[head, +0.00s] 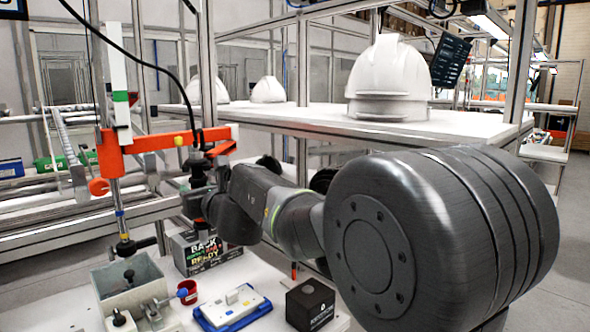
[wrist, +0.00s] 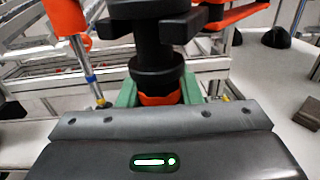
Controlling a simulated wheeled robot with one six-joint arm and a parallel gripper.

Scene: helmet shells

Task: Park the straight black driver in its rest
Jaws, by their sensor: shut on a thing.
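The straight black driver (head: 197,157) stands about upright at the far end of my arm, with a black cable leaving its top. My gripper (head: 203,188) is shut around its body. In the wrist view the driver (wrist: 152,50) rises between the green finger parts, with an orange band low on it. An orange bracket (head: 150,144) on an upright post reaches right to beside the driver's upper part. Orange parts also show left (wrist: 62,14) and right (wrist: 236,17) of the driver in the wrist view. I cannot tell whether the driver touches the bracket.
Below are a grey bin (head: 104,290), a blue tray (head: 250,315) with a white device, a black box (head: 310,303) and a printed carton (head: 203,252). A shelf (head: 440,128) with white helmet shells (head: 388,80) stands behind my arm. A metal frame post (head: 207,65) rises near the driver.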

